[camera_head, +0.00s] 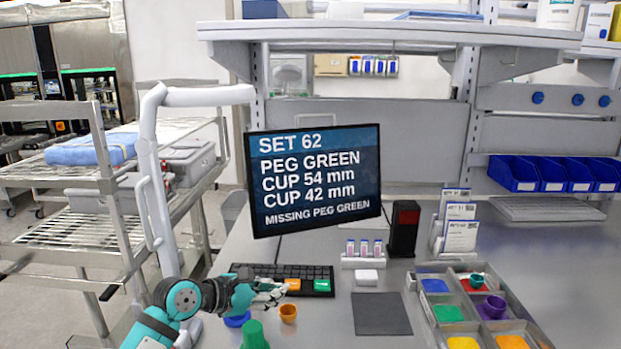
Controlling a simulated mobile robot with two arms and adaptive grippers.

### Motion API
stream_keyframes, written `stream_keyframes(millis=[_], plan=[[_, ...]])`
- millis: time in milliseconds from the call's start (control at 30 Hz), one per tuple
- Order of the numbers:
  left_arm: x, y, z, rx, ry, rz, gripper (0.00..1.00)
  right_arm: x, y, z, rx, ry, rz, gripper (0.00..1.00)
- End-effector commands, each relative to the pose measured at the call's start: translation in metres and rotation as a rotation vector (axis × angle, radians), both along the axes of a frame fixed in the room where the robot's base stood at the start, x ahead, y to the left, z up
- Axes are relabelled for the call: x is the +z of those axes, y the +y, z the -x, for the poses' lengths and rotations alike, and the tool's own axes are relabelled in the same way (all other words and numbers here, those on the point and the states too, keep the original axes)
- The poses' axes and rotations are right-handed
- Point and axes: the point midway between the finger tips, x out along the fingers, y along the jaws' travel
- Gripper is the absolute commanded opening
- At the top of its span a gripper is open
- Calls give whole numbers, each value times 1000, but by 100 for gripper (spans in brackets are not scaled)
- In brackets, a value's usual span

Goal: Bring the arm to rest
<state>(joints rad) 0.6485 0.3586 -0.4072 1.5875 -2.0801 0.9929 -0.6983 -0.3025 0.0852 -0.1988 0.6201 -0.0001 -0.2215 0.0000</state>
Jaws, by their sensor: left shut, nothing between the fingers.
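My left arm comes in from the lower left, and its left gripper (276,291) is over the bench in front of the keyboard, shut and empty. A green piece (254,336) stands just below the gripper at the bottom edge, partly cut off. A small orange cup (288,313) stands just right of and below the fingertips. A blue piece (237,321) lies under the gripper, partly hidden. My right gripper is not in view.
A black keyboard (318,281) lies below the monitor (315,180), which reads "SET 62" and "MISSING PEG GREEN". A grey mat (381,314) is bare. A divided tray (409,282) with coloured compartments stands right, holding a green and a purple cup. A wire cart (95,215) stands left.

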Motion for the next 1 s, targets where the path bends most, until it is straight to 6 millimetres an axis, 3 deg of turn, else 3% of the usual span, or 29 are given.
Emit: stream_keyframes(millis=[100,233,333,433,533,600,700,800,833,1000], plan=[[21,-26,21,10,3,293,0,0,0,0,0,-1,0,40],[61,-30,47,81,51,759,0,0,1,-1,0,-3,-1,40],[86,1,63,204,138,1187,0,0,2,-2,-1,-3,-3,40],[84,52,75,386,259,1596,0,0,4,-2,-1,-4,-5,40],[50,107,91,628,401,1969,0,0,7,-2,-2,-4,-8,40],[11,140,109,833,510,2196,0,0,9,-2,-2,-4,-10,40],[-51,168,144,1145,654,2438,0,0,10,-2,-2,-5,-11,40],[-107,177,190,1473,785,2593,0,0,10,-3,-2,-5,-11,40],[-121,176,204,-1547,-809,-2591,0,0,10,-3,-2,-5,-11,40],[-171,166,271,-1619,-777,-2173,0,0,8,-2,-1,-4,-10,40]])
